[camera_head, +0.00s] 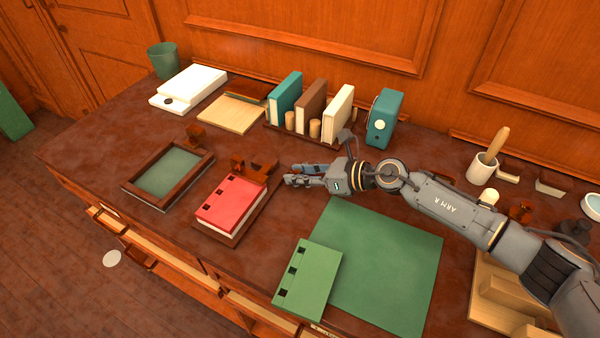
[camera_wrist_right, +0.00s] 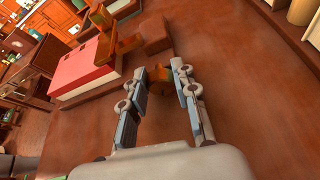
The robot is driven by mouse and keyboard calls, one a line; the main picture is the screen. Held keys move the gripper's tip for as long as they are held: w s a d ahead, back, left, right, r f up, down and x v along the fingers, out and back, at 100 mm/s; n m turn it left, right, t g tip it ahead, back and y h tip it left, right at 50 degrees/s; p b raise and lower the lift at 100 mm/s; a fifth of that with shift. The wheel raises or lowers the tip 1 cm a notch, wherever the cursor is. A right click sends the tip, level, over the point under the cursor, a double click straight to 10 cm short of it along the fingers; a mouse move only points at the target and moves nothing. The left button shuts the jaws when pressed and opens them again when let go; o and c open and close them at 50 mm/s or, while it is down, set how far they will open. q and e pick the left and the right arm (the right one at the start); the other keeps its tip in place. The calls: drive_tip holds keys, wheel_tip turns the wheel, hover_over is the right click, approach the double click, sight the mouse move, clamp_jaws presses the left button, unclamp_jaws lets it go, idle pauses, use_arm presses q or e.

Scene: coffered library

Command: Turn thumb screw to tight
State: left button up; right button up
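A red book (camera_head: 230,203) lies on a dark wooden board (camera_head: 222,238), with brown wooden clamp-like pieces (camera_head: 250,168) at its far end. My right gripper (camera_head: 287,175) is just right of these pieces, low over the desk. In the right wrist view the right gripper (camera_wrist_right: 161,76) is open. A small orange-brown knob (camera_wrist_right: 158,88), which looks like the thumb screw, shows between its fingers; I cannot tell whether they touch it. The red book (camera_wrist_right: 85,68) and a brown block (camera_wrist_right: 152,33) lie beyond the fingertips. My left gripper is not in view.
A framed green tray (camera_head: 170,172) is left of the red book. A green mat (camera_head: 385,265) and green book (camera_head: 308,282) lie on the front right. Upright books (camera_head: 310,105) and a teal box (camera_head: 384,117) stand behind the gripper.

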clamp_jaws()
drive_tip(key=shift+f+m+b, duration=0.2)
drive_tip(key=shift+m+b, duration=0.1)
drive_tip(key=shift+b, duration=0.15)
drive_tip(key=shift+r+g, duration=0.15)
drive_tip(key=shift+g, duration=0.15)
drive_tip(key=o, duration=1)
unclamp_jaws()
drive_tip(key=v, duration=1.2)
